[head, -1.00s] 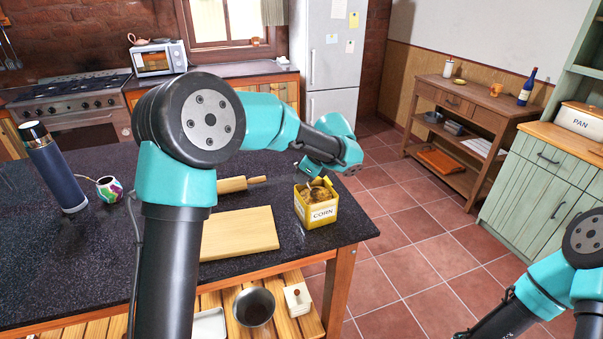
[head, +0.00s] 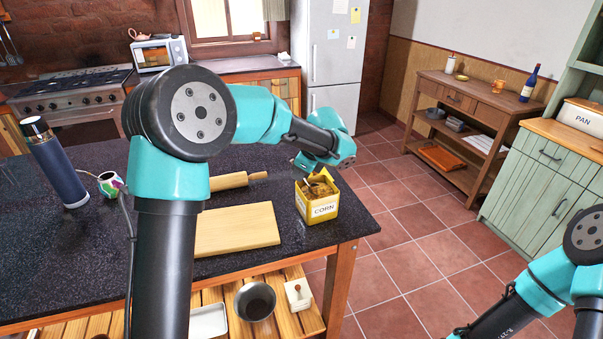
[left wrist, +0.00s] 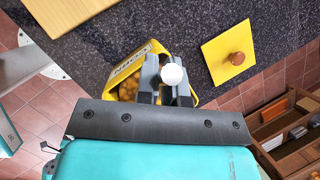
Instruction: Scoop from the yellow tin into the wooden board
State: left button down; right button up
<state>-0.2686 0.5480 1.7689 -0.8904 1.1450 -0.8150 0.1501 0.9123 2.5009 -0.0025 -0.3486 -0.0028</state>
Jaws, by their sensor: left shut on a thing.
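The yellow tin (head: 319,213) with a CORN label stands upright near the right edge of the dark table. In the left wrist view the tin (left wrist: 157,48) holds yellow grains. My left gripper (head: 306,162) is at the tin's far upper side. It is shut on a scoop, whose pale round handle end (left wrist: 173,75) shows between the fingers (left wrist: 165,88). The scoop's bowl cannot be told apart from the brown shapes in the tin's mouth. The wooden board (head: 240,229) lies flat left of the tin; no grains show on its visible part. My right gripper is outside the views.
A rolling pin (head: 232,181) lies behind the board. A yellow lid with a wooden knob (left wrist: 229,63) lies near the tin. A blue flask (head: 55,165) and a patterned cup (head: 109,184) stand at the left. The table ends just right of the tin.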

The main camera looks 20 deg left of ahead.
pick_arm(q)
jog(key=shift+w+d+r, duration=0.1)
jog(key=shift+d, duration=0.65)
jog(key=shift+h, duration=0.5)
jog(key=shift+a+r, duration=0.2)
jog(key=shift+r, duration=0.95)
jog(key=shift+a+r, duration=0.2)
jog(key=shift+r, duration=0.95)
jog(key=shift+s+a+r+t+h, duration=0.1)
jog(key=shift+a+r+h, duration=0.3)
jog(key=shift+r, duration=0.2)
jog(key=shift+s+a+r+t+h, duration=0.1)
jog(key=shift+a+r+h, duration=0.25)
jog(key=shift+r+h, duration=0.2)
jog(key=shift+a+r+t+h, duration=0.1)
jog(key=shift+a+r+h, duration=0.3)
jog(key=shift+r, duration=0.2)
